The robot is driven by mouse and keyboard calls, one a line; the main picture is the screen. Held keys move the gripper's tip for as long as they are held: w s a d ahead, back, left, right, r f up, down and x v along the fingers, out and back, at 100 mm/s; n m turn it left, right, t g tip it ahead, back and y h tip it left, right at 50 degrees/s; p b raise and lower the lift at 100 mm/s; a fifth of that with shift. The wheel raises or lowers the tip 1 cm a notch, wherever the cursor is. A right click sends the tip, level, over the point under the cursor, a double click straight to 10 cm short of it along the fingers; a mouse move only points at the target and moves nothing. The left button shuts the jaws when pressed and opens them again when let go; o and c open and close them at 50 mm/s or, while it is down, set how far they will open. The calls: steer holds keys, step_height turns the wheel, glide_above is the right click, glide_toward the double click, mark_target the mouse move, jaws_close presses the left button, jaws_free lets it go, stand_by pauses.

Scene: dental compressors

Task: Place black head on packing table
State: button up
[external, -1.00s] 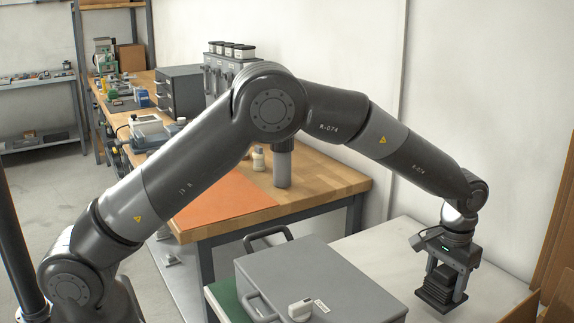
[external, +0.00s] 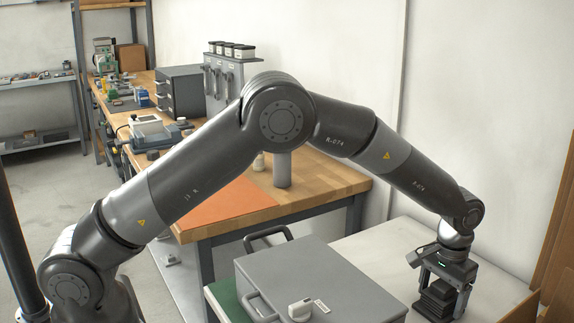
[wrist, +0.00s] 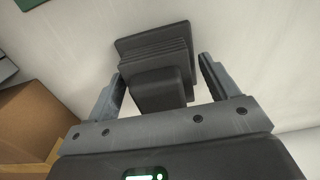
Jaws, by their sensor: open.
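The black head (external: 436,299) is a dark, ribbed block with a wider flat plate at one end. It stands on the white packing table (external: 394,254) at the right in the external view. In the wrist view the black head (wrist: 157,62) lies between the two fingers, against the pale tabletop. My gripper (external: 442,300) is low over the table with its fingers on either side of the head. In the wrist view my gripper (wrist: 161,78) is open, with a gap beside the head at each finger.
A grey lidded case (external: 318,275) with a handle stands left of my gripper, on a green surface. Cardboard (external: 553,230) stands at the right edge. A wooden workbench (external: 325,180) with an orange mat (external: 225,204) is behind. White table surface is free behind the gripper.

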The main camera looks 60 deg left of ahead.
mark_target(444, 284)
steer(key=shift+r, duration=0.1)
step_height(444, 284, up, 12)
steer(key=shift+f, duration=0.1)
steer(key=s+a+r+t, duration=0.3)
steer(key=s+a+r, duration=1.4)
steer(key=r, duration=0.1)
steer(key=s+a+f+t, duration=0.1)
steer(key=s+a, duration=0.3)
steer(key=s, duration=0.7)
steer(key=s+a+f+t, duration=0.1)
steer(key=s+a, duration=0.3)
steer(key=s, duration=0.7)
steer(key=shift+s+f+t, duration=0.3)
steer(key=shift+s, duration=0.1)
